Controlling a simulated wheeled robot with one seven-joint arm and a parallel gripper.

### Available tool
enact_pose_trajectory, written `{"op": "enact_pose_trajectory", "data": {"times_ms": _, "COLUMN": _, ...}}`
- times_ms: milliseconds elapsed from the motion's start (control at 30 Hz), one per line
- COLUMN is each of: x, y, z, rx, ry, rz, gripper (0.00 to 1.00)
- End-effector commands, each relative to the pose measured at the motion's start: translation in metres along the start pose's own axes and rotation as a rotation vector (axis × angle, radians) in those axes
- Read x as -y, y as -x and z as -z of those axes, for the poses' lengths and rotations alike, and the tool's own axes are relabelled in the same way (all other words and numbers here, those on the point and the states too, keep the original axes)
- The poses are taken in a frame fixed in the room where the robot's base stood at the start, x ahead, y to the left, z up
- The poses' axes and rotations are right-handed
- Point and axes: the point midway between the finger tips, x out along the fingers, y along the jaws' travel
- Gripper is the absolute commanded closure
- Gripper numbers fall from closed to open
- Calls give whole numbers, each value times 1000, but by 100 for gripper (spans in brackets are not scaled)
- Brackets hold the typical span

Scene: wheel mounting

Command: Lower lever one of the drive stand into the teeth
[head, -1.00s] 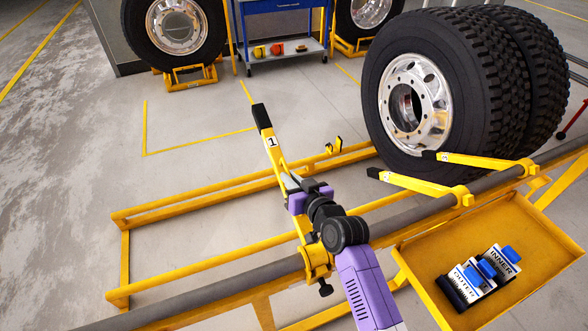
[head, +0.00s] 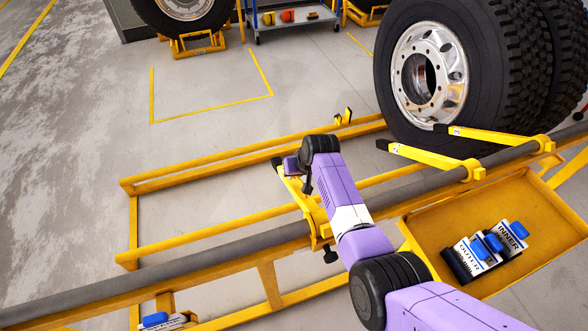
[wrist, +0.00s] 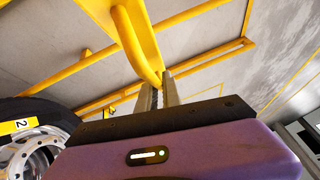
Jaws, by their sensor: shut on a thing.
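Lever one (head: 291,190) of the drive stand is a yellow bar with a black end. It runs from a yellow collar on the grey shaft (head: 230,240) out toward the far side and now lies low. My gripper (head: 291,166) is at its outer part, mostly hidden behind my wrist. In the wrist view my gripper (wrist: 160,90) has its two grey fingers closed on a yellow bar (wrist: 133,42). The number label is hidden. I cannot make out the teeth clearly; a small yellow-and-black fork (head: 343,117) stands on the far rail.
Two more yellow levers, a nearer one (head: 425,157) and a farther one (head: 490,136), point toward the big dual wheel (head: 428,75) on the right. A yellow tray (head: 440,228) holds blue-topped blocks labelled INNER and OUTER.

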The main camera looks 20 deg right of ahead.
Motion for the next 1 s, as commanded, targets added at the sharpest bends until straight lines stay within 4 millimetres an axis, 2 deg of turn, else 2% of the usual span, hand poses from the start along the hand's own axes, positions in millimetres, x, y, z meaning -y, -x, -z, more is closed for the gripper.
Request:
{"op": "enact_pose_trajectory", "data": {"times_ms": 33, "x": -3, "y": -7, "z": -4, "rx": 21, "ry": -2, "rz": -5, "gripper": 100}}
{"op": "enact_pose_trajectory", "data": {"times_ms": 233, "x": -4, "y": -14, "z": -12, "rx": 77, "ry": -8, "rz": -14, "gripper": 100}}
{"op": "enact_pose_trajectory", "data": {"times_ms": 767, "x": -5, "y": -16, "z": -15, "rx": 97, "ry": -11, "rz": -17, "gripper": 100}}
{"op": "enact_pose_trajectory", "data": {"times_ms": 800, "x": -4, "y": -16, "z": -15, "rx": 97, "ry": -10, "rz": -17, "gripper": 83}}
{"op": "enact_pose_trajectory", "data": {"times_ms": 867, "x": -4, "y": -16, "z": -15, "rx": 97, "ry": -10, "rz": -16, "gripper": 71}}
{"op": "enact_pose_trajectory", "data": {"times_ms": 1000, "x": -4, "y": -15, "z": -14, "rx": 96, "ry": -10, "rz": -16, "gripper": 69}}
